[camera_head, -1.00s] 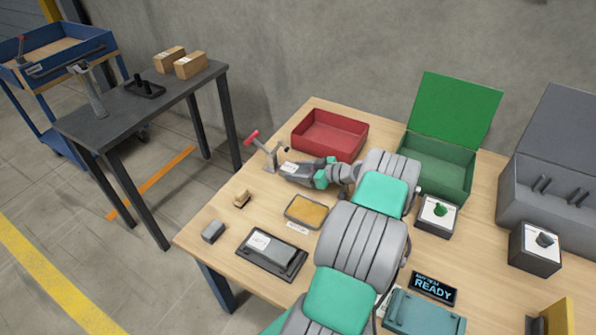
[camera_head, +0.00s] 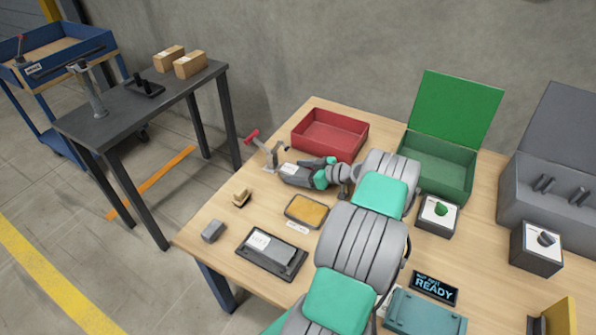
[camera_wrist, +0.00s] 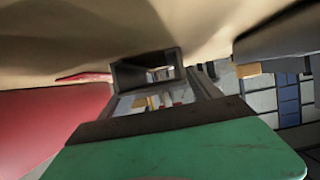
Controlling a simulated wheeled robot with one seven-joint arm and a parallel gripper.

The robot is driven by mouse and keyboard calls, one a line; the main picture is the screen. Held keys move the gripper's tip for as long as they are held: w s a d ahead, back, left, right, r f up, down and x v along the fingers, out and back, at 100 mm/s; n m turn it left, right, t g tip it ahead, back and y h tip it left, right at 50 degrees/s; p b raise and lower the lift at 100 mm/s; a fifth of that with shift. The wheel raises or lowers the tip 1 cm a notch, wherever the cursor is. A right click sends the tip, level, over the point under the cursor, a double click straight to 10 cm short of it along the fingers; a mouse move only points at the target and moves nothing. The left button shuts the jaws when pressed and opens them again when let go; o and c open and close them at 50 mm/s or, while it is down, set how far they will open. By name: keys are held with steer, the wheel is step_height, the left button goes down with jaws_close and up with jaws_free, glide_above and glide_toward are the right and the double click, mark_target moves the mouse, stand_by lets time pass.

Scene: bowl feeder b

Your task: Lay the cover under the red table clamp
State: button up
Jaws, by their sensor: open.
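The red-handled table clamp (camera_head: 268,150) stands at the table's back left edge. A grey piece with a white label (camera_head: 291,171), which looks like the cover, lies just right of the clamp. I cannot tell whether it is under the clamp's arm. My gripper (camera_head: 321,171) is open, with its green-backed fingers spread at the right end of that piece. In the wrist view, a hollow grey part (camera_wrist: 146,71) shows close ahead of my green gripper part; its identity and any contact are unclear.
A red bin (camera_head: 340,155) stands close behind my gripper. A yellow-filled tray (camera_head: 307,211), a small wooden block (camera_head: 241,197) and a black fixture (camera_head: 262,268) are nearer the front. A green open box (camera_head: 437,184) is at the right.

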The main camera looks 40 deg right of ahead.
steer(key=shift+r+p, duration=0.7)
steer(key=shift+r, duration=0.25)
steer(key=v, duration=1.1)
steer(key=shift+s+d+f, duration=0.15)
steer(key=shift+s+f, duration=0.05)
steer(key=shift+s, duration=0.2)
steer(key=w+a+r+g, duration=0.3)
steer(key=a, duration=0.6)
steer(key=w+a+r+g+h, duration=0.1)
steer(key=w+a+r+g, duration=0.15)
steer(key=a, duration=0.55)
steer(key=w+a+r+g, duration=0.3)
steer(key=a, duration=0.6)
steer(key=s+a+r+m+g+h, duration=0.1)
steer(key=s+a+m, duration=0.1)
steer(key=s+a, duration=0.4)
steer(key=s+a+r+m+g+h, duration=0.1)
steer(key=s+a+m+h, duration=0.1)
steer(key=s+a, duration=0.5)
steer(key=s, duration=0.3)
steer(key=shift+s+a+r+h, duration=0.15)
steer(key=shift+s+r+h, duration=0.15)
steer(key=shift+s, duration=0.05)
steer(key=shift+c, duration=0.4)
